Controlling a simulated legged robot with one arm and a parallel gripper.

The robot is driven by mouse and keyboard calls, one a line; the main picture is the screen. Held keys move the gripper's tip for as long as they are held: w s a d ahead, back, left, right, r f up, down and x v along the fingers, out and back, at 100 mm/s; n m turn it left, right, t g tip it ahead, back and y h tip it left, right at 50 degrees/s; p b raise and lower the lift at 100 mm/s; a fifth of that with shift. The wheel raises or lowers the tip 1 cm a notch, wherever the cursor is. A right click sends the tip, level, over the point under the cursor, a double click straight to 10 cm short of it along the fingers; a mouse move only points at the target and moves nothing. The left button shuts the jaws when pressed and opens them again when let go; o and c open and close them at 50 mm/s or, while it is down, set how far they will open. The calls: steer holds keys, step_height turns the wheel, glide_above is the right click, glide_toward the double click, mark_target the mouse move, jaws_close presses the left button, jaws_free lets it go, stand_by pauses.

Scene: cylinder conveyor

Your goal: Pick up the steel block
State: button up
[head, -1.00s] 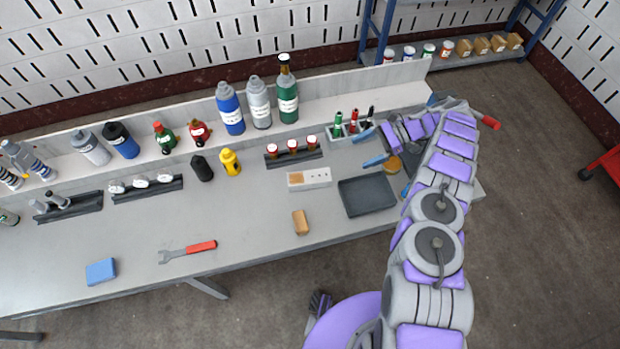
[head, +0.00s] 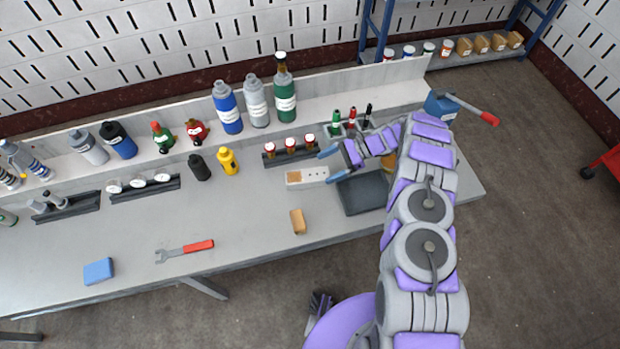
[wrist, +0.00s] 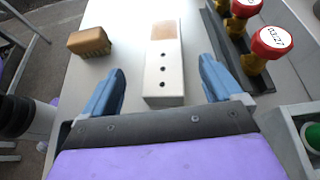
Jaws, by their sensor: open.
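The steel block (head: 307,177) is a pale, long block with a tan square at one end and a row of dark holes. It lies flat on the workbench, left of the dark tray. In the wrist view the block (wrist: 164,72) points away from me, its holed end nearest. My gripper (head: 329,165) is at the right of the block in the head view, open and empty. In the wrist view its blue fingers (wrist: 160,82) stand to either side of the block's near end, with gaps on both sides. Neither finger visibly touches it.
A dark tray (head: 362,192) lies under my arm. A rack with red-capped gauges (head: 290,147) stands close behind the block. A tan brush-like block (head: 298,221) lies in front. A wrench (head: 185,250) and blue block (head: 98,271) lie farther left. Bare bench lies between them.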

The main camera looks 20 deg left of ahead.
mark_target(308, 175)
steer(key=x, duration=0.4)
steer(key=b+x, duration=0.1)
steer(key=x, duration=0.1)
steer(key=shift+w+a+f, duration=0.1)
steer(key=shift+w+f, duration=0.1)
steer(key=shift+w, duration=0.1)
steer(key=shift+s, duration=0.1)
steer(key=shift+d+r, duration=0.1)
steer(key=shift+d, duration=0.2)
steer(key=shift+a, duration=0.45)
steer(key=c, duration=0.7)
steer(key=shift+d, duration=0.25)
steer(key=c, duration=0.6)
steer(key=shift+c, duration=0.4)
steer(key=shift+a, duration=0.1)
